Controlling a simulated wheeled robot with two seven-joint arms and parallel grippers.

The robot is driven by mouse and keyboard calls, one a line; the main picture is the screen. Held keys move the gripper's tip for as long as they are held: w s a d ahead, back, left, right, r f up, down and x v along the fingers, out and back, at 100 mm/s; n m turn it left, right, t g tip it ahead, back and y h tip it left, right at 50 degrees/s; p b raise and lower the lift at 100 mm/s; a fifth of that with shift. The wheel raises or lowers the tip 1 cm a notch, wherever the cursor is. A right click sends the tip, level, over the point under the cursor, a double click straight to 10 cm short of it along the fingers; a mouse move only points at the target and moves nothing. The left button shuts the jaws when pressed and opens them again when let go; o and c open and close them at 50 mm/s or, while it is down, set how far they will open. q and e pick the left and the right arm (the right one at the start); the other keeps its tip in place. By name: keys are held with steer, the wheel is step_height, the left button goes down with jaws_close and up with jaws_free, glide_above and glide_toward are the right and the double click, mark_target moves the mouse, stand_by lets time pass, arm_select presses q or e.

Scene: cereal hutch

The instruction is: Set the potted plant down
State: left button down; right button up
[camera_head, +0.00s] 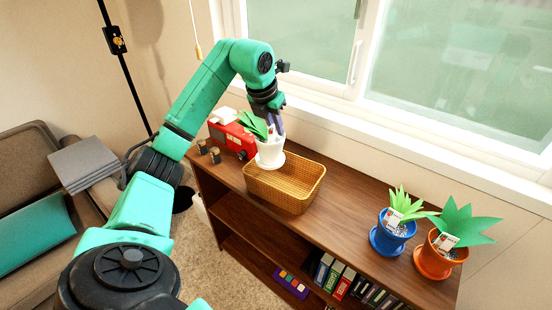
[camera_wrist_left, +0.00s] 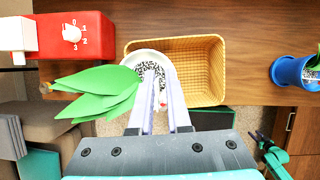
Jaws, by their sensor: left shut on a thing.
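The potted plant, a white pot (camera_head: 270,154) with broad green leaves, is held by my left gripper (camera_head: 278,126), which is shut on the pot's rim. It hangs over the left end of the wicker basket (camera_head: 300,192). Whether the pot's bottom touches the basket is hidden. In the left wrist view the white pot (camera_wrist_left: 148,58) sits between the fingers of my left gripper (camera_wrist_left: 162,112), overlapping the basket's left rim (camera_wrist_left: 175,44). Its leaves point left. A teal and dark part of mine shows at the lower right there; its jaws are unclear.
The basket stands on a wooden shelf top (camera_head: 345,215). A red toy-like box (camera_head: 232,139) stands left of it. A blue pot (camera_head: 392,234) and an orange pot (camera_head: 436,258) with plants stand at the right end. The top between basket and blue pot is clear.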

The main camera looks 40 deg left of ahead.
mark_target(276, 152)
arm_select(q)
step_height(276, 152, down, 9)
steer(key=shift+r, duration=0.1)
stand_by(0.3)
steer(key=c, duration=0.9)
jaws_free()
steer(key=shift+r, duration=0.15)
steer(key=v, duration=1.1)
steer(key=shift+s+r, duration=0.3)
